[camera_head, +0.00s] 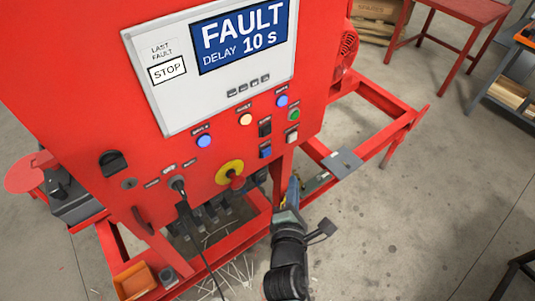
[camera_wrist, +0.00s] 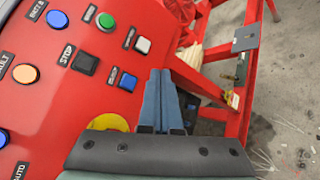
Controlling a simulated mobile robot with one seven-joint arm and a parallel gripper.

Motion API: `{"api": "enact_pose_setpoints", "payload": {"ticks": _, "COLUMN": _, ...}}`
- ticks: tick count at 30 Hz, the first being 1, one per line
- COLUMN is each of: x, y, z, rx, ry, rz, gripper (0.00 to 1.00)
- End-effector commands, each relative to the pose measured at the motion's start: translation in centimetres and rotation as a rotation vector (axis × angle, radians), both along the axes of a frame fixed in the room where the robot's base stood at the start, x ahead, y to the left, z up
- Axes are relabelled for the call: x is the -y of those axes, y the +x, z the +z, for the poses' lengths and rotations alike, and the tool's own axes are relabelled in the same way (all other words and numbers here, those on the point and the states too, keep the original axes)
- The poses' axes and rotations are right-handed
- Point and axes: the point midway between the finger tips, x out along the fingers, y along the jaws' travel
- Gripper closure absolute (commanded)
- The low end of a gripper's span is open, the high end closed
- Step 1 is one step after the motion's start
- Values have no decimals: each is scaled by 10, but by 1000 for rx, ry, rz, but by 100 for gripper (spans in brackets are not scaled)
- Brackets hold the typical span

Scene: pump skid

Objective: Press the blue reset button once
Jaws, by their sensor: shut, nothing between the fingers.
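The square blue button (camera_head: 266,152) sits low on the right part of the red panel, below a black button (camera_head: 265,127). Its label is too small to read for certain. In the wrist view the blue button (camera_wrist: 128,82) lies just left of my fingertips, apart from them. My gripper (camera_head: 294,181) is in front of the panel's lower right edge, below and right of the button. In the wrist view my gripper (camera_wrist: 161,75) has its blue fingers together, shut and empty. The button's face is unobstructed in both views.
A display (camera_head: 242,38) reads FAULT DELAY 10 s. Nearby are a black STOP button (camera_wrist: 85,62), a white button (camera_wrist: 142,44), a green button (camera_wrist: 106,20) and a round blue lamp or button (camera_head: 204,141). A red knob on yellow (camera_head: 230,172) sticks out lower left.

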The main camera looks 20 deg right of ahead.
Motion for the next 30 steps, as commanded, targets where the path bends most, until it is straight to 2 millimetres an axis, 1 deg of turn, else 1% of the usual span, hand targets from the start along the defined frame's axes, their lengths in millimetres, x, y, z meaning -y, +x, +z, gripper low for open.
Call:
{"api": "enact_pose_setpoints", "payload": {"ticks": 1, "x": -3, "y": 8, "z": -3, "rx": 5, "ry": -1, "rz": 2, "gripper": 100}}
{"api": "enact_pose_setpoints", "payload": {"ticks": 6, "x": -12, "y": 32, "z": -4, "rx": 5, "ry": 0, "rz": 2, "gripper": 100}}
{"api": "enact_pose_setpoints", "payload": {"ticks": 12, "x": -21, "y": 54, "z": -3, "rx": 1, "ry": 0, "rz": 3, "gripper": 100}}
{"api": "enact_pose_setpoints", "payload": {"ticks": 15, "x": -23, "y": 62, "z": -1, "rx": 2, "ry": -1, "rz": 3, "gripper": 100}}
{"api": "enact_pose_setpoints", "payload": {"ticks": 21, "x": -25, "y": 68, "z": 0, "rx": 0, "ry": -1, "rz": 0, "gripper": 100}}
{"api": "enact_pose_setpoints", "payload": {"ticks": 30, "x": -25, "y": 68, "z": 0, "rx": 0, "ry": 0, "rz": 0, "gripper": 100}}
